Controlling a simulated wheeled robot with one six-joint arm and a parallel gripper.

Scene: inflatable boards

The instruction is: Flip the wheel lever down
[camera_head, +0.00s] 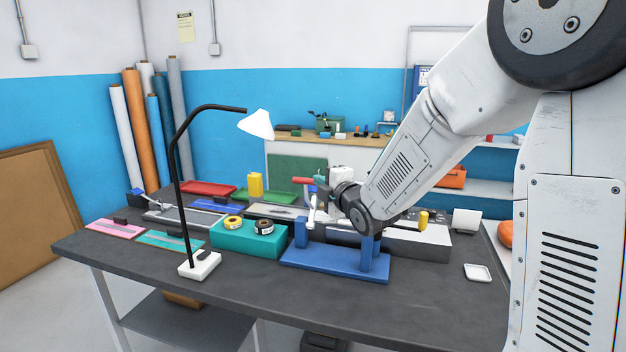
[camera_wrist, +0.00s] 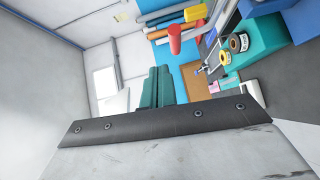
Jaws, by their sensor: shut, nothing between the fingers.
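The blue stand (camera_head: 335,262) has a flat base and uprights and sits near the front edge of the workbench. Above its left upright, a pale lever arm (camera_head: 312,208) stands roughly upright, with a red handle (camera_head: 302,181) pointing left at its top. The red handle also shows in the wrist view (camera_wrist: 175,40), beyond the fingertips. My gripper (camera_head: 322,188) is beside the upper lever, partly lost against the clutter. Its teal fingers show shut and empty in the wrist view (camera_wrist: 158,86). I cannot tell whether it touches the lever. My forearm hides part of the stand's right side.
A teal box (camera_head: 248,243) with tape rolls (camera_head: 264,227) stands left of the blue stand. A black desk lamp (camera_head: 184,190) rises further left. Grey blocks (camera_head: 420,240) sit to the right behind the stand. The bench's front strip (camera_head: 330,305) is clear.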

